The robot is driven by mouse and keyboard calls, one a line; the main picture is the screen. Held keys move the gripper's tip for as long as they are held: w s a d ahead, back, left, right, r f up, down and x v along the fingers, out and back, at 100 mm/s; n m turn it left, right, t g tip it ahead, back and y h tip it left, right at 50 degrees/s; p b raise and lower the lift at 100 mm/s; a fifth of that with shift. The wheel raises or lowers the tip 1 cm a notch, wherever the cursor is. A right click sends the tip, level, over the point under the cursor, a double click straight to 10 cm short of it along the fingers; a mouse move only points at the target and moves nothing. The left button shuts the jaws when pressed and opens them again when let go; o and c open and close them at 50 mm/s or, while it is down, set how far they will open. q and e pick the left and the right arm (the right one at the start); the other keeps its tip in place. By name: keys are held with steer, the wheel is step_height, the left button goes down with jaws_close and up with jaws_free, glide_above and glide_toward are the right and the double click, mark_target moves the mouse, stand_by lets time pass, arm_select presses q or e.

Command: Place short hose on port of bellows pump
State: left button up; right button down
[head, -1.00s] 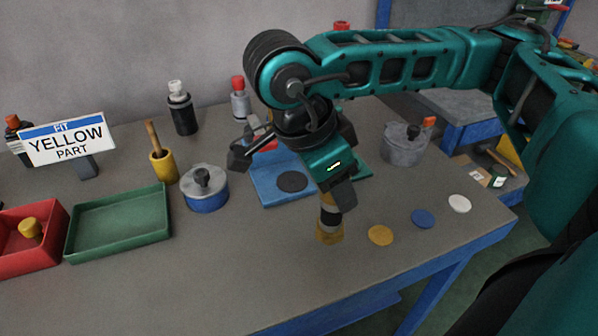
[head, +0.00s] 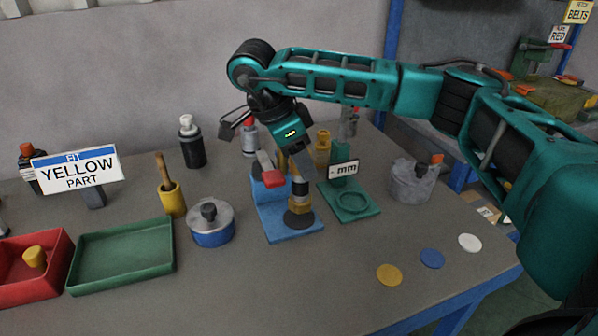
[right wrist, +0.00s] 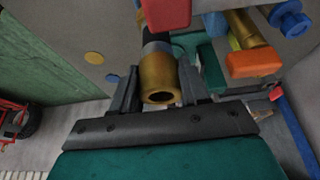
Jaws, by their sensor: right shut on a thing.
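No hose or bellows pump can be made out. My right gripper (head: 299,172) is shut on a hollow brass-yellow cylinder (head: 299,204) with dark and grey bands. The cylinder is roughly upright, over the black round pad on the blue fixture (head: 273,222); I cannot tell whether it touches the pad. In the right wrist view, the cylinder (right wrist: 158,76) sits between both fingers of the right gripper (right wrist: 157,92), its open end facing the camera. The fixture's red block (head: 268,172) is close beside the gripper and partly hides the cylinder in the wrist view. My left gripper is out of view.
A green gauge stand (head: 352,205) is just right of the fixture. A blue-sided pot (head: 211,226), a green tray (head: 122,256) and a red bin (head: 30,275) stand left. A grey pot (head: 413,183) stands right. Yellow, blue and white discs lie at the front right.

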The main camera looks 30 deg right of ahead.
steer(key=shift+w+d, duration=0.1)
steer(key=shift+w, duration=0.35)
step_height(320, 180, down, 3)
steer(key=shift+s+r, duration=0.1)
steer(key=shift+r, duration=0.05)
steer(key=shift+f, duration=0.4)
steer(key=shift+f, duration=0.15)
steer(key=c, duration=0.6)
jaws_free()
steer(key=shift+o, duration=0.2)
